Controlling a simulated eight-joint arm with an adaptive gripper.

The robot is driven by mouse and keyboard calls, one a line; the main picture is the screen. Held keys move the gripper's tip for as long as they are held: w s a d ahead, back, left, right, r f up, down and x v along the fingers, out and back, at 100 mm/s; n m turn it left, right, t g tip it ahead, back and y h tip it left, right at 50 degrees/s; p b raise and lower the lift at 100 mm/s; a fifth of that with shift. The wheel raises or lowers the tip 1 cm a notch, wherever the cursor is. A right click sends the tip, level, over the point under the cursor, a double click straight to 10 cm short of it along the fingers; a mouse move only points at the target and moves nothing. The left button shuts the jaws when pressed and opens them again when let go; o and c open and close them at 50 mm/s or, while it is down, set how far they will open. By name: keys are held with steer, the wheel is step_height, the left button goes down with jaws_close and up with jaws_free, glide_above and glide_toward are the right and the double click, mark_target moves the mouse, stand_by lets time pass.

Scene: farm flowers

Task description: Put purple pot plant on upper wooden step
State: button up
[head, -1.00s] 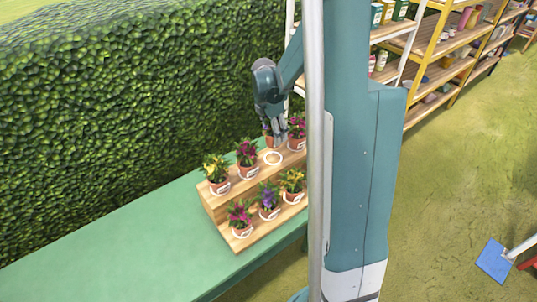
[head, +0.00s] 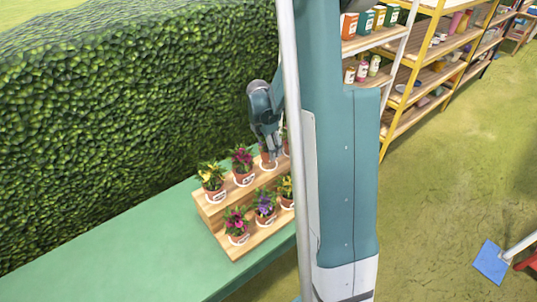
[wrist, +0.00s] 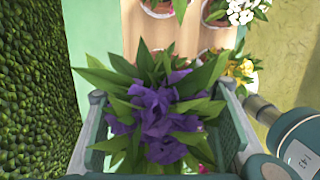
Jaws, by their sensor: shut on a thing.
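The purple pot plant (wrist: 160,125) fills the middle of the wrist view, between the two fingers of my gripper (wrist: 160,108). Its pot is hidden there below the leaves. In the head view my gripper (head: 268,148) points down and is shut on the terracotta pot (head: 268,157). The pot is at a white ring on the upper wooden step (head: 216,208), right of a magenta-flowered plant. I cannot tell whether its base touches the step. Another purple-flowered plant (head: 265,204) stands on the lower step.
A yellow-flowered plant (head: 212,174) and a magenta one (head: 243,160) stand left on the upper step. A magenta plant (head: 236,218) and a yellow one (head: 286,185) stand on the lower step. The hedge (head: 120,100) rises behind. The green table (head: 110,255) is clear at left.

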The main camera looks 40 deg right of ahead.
steer(key=shift+f, duration=1.8)
steer(key=shift+f, duration=0.15)
steer(key=o, duration=1.1)
steer(key=shift+r, duration=0.2)
steer(key=shift+a+r, duration=0.3)
steer(key=shift+r, duration=1.65)
steer(key=shift+a+r, duration=0.35)
steer(key=shift+r, duration=1.65)
steer(key=shift+a+r, duration=0.3)
steer(key=shift+r, duration=1.65)
steer(key=shift+r, duration=0.1)
